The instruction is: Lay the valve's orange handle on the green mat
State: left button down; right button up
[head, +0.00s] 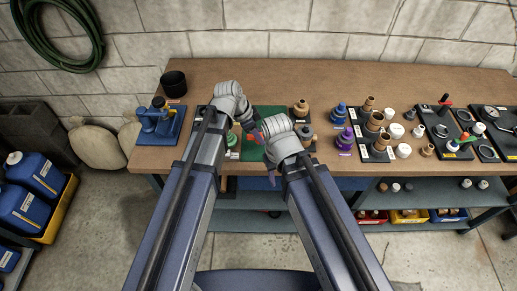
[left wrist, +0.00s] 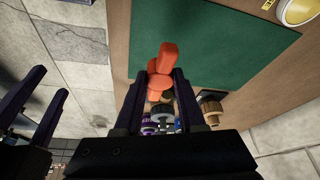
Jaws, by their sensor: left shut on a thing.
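The orange handle (left wrist: 163,72) is between the fingers of my left gripper (left wrist: 165,86) in the left wrist view. In the head view my left gripper (head: 251,128) is over the bench with a bit of the orange handle (head: 258,136) showing. The green mat (head: 270,112) lies on the bench under it, partly hidden by my arms. In the left wrist view the green mat (left wrist: 225,45) fills the area behind the handle; I cannot tell the gap between them. My right gripper (left wrist: 38,112) is empty with fingers apart, off the bench's front edge. I cannot pick out the valve body.
A blue vise-like fixture (head: 157,124) and a black cup (head: 174,83) stand left on the bench (head: 225,72). Brass, white, purple and blue fittings (head: 378,122) crowd the right of the mat. Black trays (head: 440,128) stand farther right. The bench's back strip is clear.

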aim_at(259, 152)
pick_arm(q)
jog(key=shift+f+b, duration=2.35)
jog(key=shift+f, duration=0.65)
jog(key=shift+f, duration=0.15)
jog(key=c, duration=0.5)
grip_release()
